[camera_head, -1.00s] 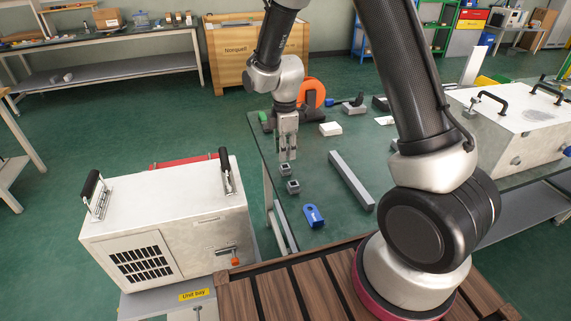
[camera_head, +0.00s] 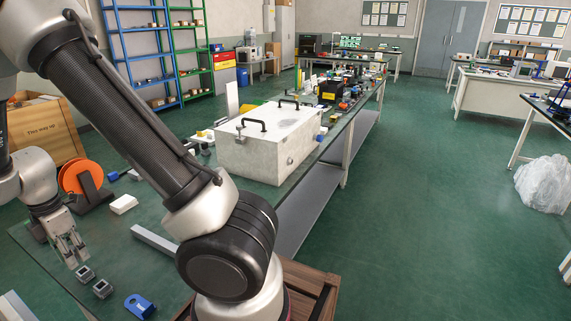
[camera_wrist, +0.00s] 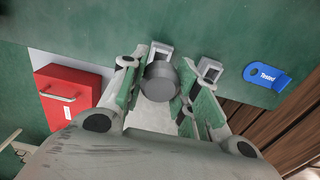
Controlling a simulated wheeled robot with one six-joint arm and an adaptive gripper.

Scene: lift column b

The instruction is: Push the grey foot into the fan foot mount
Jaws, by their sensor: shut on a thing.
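A dark grey round foot (camera_wrist: 160,82) sits between the fingers of my gripper (camera_wrist: 158,100) in the wrist view. The fingers are shut on it. Two small grey square blocks with recessed tops stand on the green bench. The farther block (camera_head: 84,273) is close to my gripper (camera_head: 72,258) in the head view, and the nearer block (camera_head: 102,288) is apart. In the wrist view one block (camera_wrist: 162,50) is just beyond the foot and the other (camera_wrist: 208,69) is to the right. I cannot tell which is the fan foot mount, or whether the foot touches either.
A blue tagged bracket (camera_head: 139,306) lies near the blocks. A grey bar (camera_head: 153,241), a white block (camera_head: 123,204) and an orange disc on a stand (camera_head: 82,176) are farther along. A large white box (camera_head: 267,146) takes up the bench beyond my arm.

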